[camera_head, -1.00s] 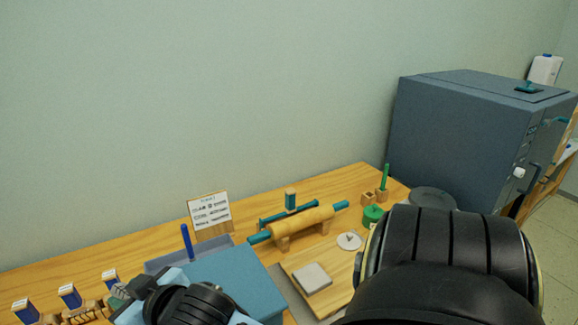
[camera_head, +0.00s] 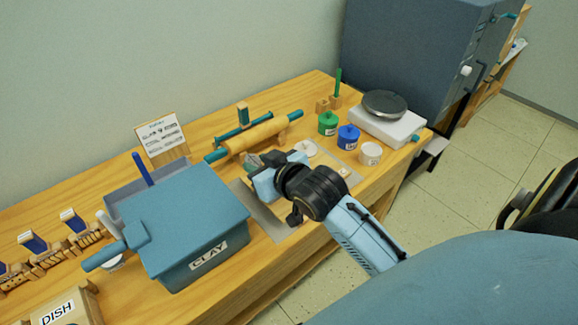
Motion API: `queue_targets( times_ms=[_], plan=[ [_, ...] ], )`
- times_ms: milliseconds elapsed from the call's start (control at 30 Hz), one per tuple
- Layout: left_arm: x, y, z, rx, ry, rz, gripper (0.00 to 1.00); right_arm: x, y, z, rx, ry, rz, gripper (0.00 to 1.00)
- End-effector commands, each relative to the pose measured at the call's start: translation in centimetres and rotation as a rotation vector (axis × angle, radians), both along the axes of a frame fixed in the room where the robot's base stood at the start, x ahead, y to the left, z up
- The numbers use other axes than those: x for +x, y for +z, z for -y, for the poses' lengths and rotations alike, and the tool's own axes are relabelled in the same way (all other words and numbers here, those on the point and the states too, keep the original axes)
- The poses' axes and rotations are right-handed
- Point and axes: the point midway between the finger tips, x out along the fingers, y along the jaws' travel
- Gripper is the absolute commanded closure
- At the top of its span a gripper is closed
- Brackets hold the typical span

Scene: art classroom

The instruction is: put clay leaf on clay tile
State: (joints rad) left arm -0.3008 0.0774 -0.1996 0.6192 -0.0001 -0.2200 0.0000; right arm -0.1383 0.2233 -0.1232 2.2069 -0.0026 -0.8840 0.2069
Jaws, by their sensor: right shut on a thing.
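My right gripper (camera_head: 256,168) is over the work board (camera_head: 322,165) in the middle of the table. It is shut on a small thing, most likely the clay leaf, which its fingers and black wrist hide. The clay tile is not clearly visible; the gripper and wrist cover the part of the board where it lay in the earlier view. I cannot tell whether the held thing touches the tile. My left gripper is not in view.
A blue clay box (camera_head: 205,225) stands left of the gripper. A rolling pin (camera_head: 257,135) lies behind it. A white disc (camera_head: 303,148), green jar (camera_head: 327,123), blue jar (camera_head: 348,137), white jar (camera_head: 370,154) and turntable (camera_head: 384,104) stand to the right.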

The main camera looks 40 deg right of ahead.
Motion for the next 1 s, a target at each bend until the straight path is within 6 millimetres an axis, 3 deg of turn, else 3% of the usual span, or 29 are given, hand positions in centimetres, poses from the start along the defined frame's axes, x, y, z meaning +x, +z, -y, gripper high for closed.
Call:
queue_targets(
  times_ms=[100, 267, 500, 1000],
  plan=[
    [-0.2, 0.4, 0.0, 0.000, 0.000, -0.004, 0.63, 1.4, -1.9, 3.2, 0.001, 0.010, 0.000, 0.93],
    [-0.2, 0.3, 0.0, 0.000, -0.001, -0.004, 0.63, 2.1, -3.7, 5.6, 0.018, 0.007, 0.010, 0.92],
    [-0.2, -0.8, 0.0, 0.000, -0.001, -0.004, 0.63, 2.1, -8.2, 5.8, 0.020, 0.006, 0.011, 0.92],
    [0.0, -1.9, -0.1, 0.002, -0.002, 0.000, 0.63, 2.1, -13.0, 5.7, 0.019, 0.007, 0.013, 0.92]
  ],
)
